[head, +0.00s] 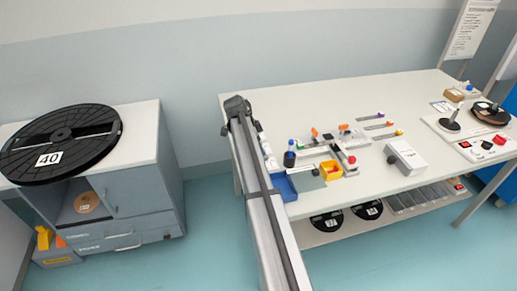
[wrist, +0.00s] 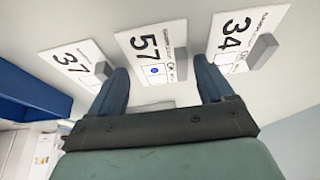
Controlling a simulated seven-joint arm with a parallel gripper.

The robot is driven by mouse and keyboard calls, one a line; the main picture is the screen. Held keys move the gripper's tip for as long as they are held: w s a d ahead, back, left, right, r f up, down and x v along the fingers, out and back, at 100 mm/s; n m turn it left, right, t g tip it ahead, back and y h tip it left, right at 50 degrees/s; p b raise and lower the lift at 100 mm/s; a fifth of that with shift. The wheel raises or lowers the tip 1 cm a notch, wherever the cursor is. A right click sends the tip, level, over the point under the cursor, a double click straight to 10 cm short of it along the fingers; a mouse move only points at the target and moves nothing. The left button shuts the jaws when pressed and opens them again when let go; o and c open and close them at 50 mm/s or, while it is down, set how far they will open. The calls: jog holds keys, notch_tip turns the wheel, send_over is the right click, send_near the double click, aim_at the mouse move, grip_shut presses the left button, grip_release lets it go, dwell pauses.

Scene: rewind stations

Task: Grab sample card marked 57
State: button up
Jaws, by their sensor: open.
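The sample card marked 57 (wrist: 140,42) is a white card with black print, a blue dot and a grey tab (wrist: 181,62). It lies on a pale surface between the card marked 37 (wrist: 75,60) and the card marked 34 (wrist: 245,30), each with its own grey tab. My gripper (wrist: 159,67) is open and empty, its two dark blue fingers spread on either side of the lower part of card 57. The left finger tip is close to the tab of 37. I cannot tell the height above the card. My gripper is not clearly visible in the head view.
A blue bin (wrist: 35,92) stands at the left in the wrist view. A cabinet with a reel marked 40 (head: 85,142) stands left.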

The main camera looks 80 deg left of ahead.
jog(key=shift+c, duration=0.4)
jog(key=c, duration=0.7)
jog(key=shift+r, duration=0.15)
